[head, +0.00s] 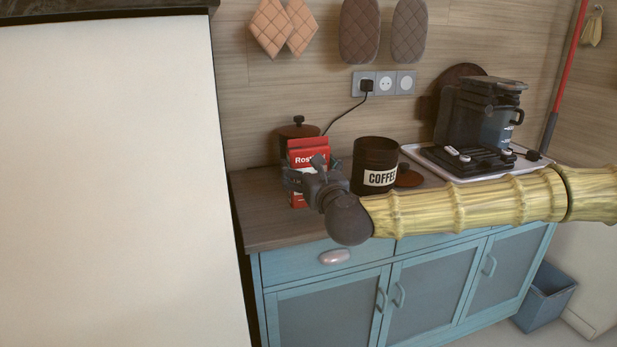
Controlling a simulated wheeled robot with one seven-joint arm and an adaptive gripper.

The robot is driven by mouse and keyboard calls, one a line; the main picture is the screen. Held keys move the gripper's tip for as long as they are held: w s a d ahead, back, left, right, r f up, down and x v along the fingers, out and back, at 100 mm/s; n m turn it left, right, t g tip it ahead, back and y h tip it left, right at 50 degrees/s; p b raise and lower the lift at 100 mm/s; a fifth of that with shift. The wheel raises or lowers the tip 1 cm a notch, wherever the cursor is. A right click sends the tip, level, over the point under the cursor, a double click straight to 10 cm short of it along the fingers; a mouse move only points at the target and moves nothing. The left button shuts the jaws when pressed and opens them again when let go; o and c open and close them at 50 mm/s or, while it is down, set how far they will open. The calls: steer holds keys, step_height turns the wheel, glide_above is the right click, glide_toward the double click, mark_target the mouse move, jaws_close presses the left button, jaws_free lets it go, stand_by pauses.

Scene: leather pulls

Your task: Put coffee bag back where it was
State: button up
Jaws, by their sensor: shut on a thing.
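The red coffee bag (308,154), with white lettering that starts "Ros", stands upright at the left part of the wooden counter. My gripper (300,181) is in front of the bag and shut on it. The gripper and wrist hide the lower right part of the bag. I cannot tell whether the bag's base touches the counter. My arm comes in from the right, across the front of the counter.
A dark canister labelled COFFEE (374,165) stands right of the bag, with a brown lid (409,179) beside it. A dark lidded pot (297,130) is behind the bag. Bare counter (262,215) lies front left.

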steer(key=shift+w+f, duration=1.95)
steer(key=shift+w, duration=0.15)
steer(key=shift+f+b, duration=0.15)
steer(key=shift+b, duration=0.15)
steer(key=o, duration=0.9)
